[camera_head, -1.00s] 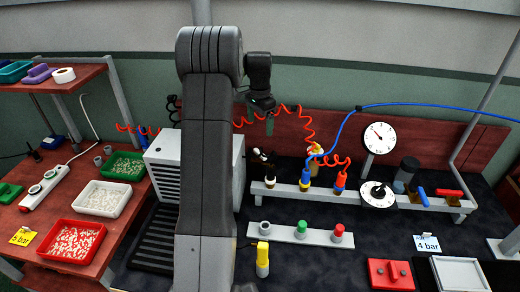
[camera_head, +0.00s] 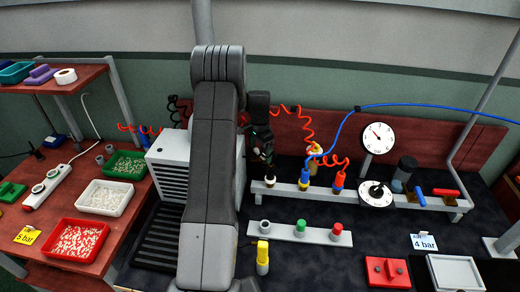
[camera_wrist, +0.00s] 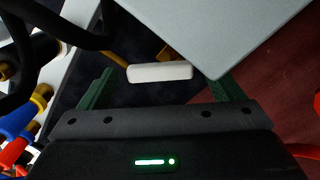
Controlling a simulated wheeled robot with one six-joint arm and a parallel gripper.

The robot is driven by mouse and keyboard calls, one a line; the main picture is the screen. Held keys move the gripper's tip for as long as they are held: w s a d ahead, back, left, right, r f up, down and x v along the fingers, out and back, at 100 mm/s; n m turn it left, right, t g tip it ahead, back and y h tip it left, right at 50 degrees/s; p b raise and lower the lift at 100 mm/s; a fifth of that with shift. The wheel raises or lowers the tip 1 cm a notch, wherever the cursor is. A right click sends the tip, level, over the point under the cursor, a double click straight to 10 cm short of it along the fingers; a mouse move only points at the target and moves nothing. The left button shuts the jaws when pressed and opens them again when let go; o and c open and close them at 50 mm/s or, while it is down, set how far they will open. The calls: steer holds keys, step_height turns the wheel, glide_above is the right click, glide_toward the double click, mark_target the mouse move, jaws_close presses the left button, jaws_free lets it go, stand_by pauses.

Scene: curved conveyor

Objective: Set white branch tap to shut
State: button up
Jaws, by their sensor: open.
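The white branch tap handle (camera_wrist: 160,72) shows in the wrist view as a short white bar, lying nearly crosswise between my fingers. A bit of brass-coloured fitting shows just beyond it. My gripper (camera_wrist: 163,82) is open, with one green finger on each side of the handle and a gap at both ends. I cannot tell whether the fingers are level with the handle. In the head view my gripper (camera_head: 262,155) is above the left end of the pale manifold rail (camera_head: 335,196), and the white tap is hidden or too dark there.
A grey box (camera_wrist: 215,35) edge lies close to the right finger; the vented cabinet (camera_head: 180,160) stands left of my gripper. Coiled red hoses (camera_head: 300,125) and a blue hose (camera_head: 338,130) are close by. Blue (camera_head: 419,196) and red (camera_head: 446,192) handles are at right.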

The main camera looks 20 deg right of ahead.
steer(key=shift+c, duration=0.5)
steer(key=c, duration=0.9)
steer(key=shift+m+b, duration=0.3)
steer(key=shift+b, duration=0.05)
steer(key=m+b, duration=0.2)
steer(key=m, duration=0.1)
steer(key=shift+a+f+m, duration=0.1)
steer(key=shift+a+m, duration=0.2)
steer(key=shift+a, duration=0.1)
steer(key=shift+w+a+m+b, duration=0.15)
steer(key=shift+m+b, duration=0.15)
steer(key=shift+m, duration=0.45)
steer(key=shift+s+a+m+b, duration=0.15)
steer(key=shift+m+b, duration=0.15)
steer(key=shift+m, duration=0.5)
steer(key=shift+w+a+m+b, duration=0.15)
steer(key=shift+m+b, duration=0.15)
steer(key=shift+m, duration=0.45)
steer(key=o, duration=1)
